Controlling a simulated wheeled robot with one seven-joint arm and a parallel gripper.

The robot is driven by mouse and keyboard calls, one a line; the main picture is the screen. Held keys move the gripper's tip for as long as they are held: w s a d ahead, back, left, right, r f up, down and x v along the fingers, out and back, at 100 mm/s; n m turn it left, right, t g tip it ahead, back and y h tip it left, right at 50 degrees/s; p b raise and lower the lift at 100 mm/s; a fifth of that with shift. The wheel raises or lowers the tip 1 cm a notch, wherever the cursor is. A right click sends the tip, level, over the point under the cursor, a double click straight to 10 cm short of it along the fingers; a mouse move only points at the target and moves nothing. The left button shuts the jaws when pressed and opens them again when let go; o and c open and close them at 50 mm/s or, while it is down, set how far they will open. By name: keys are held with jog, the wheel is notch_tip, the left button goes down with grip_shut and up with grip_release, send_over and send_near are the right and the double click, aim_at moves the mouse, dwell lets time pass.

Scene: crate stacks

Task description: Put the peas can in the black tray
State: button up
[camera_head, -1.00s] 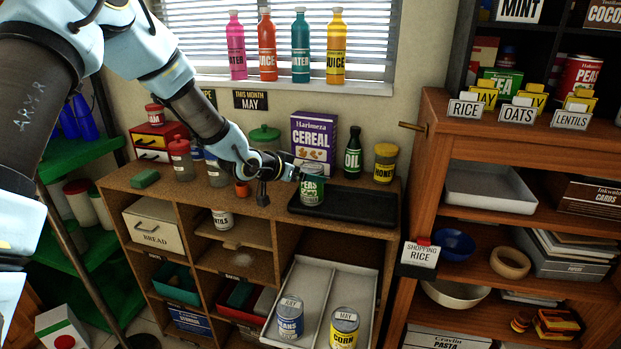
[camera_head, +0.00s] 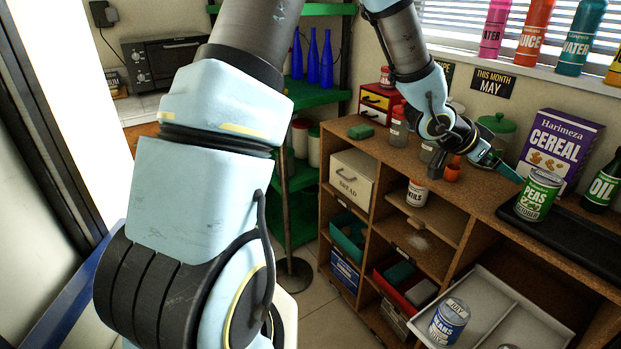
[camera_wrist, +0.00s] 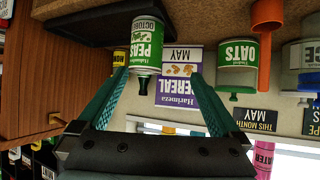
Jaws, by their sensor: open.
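The peas can (camera_head: 538,195) is green and white with a metal lid. It stands upright at the left end of the black tray (camera_head: 590,248) on the wooden shelf top. My gripper (camera_head: 514,178) is to the left of the can, with its teal fingers pointing toward it. In the wrist view, which is upside down, my gripper (camera_wrist: 158,76) has its fingers spread wide and empty. The peas can (camera_wrist: 147,48) shows beyond the fingertips, its base toward the black tray (camera_wrist: 75,30). The can appears free of the fingers.
A cereal box (camera_head: 560,150) and a dark oil bottle (camera_head: 603,185) stand behind the tray. A green-lidded jar (camera_head: 497,135) and an orange scoop (camera_head: 453,172) are near my gripper. A beans can (camera_head: 448,322) sits in the grey bin below.

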jog(key=w+a+f+n+t+y, duration=0.1)
jog(key=w+a+n+y, duration=0.15)
jog(key=a, duration=0.75)
jog(key=w+a+f+n+t+y, duration=0.1)
jog(key=w+a+n+y, duration=0.15)
jog(key=a, duration=0.65)
jog(key=w+a+f+n+t+y, duration=0.1)
jog(key=w+a+n+y, duration=0.15)
jog(key=a, duration=0.75)
jog(key=s+a+n+g+y, duration=0.1)
jog(key=s+a+n+y, duration=0.1)
jog(key=s+a, duration=0.4)
jog(key=s+a+n+g+y, duration=0.1)
jog(key=s+a+n, duration=0.4)
jog(key=a, duration=0.5)
jog(key=shift+s+a+r+g+y, duration=0.35)
jog(key=shift+a+r+g, duration=0.1)
jog(key=shift+g, duration=0.35)
jog(key=shift+d, duration=0.1)
jog(key=shift+c, duration=0.2)
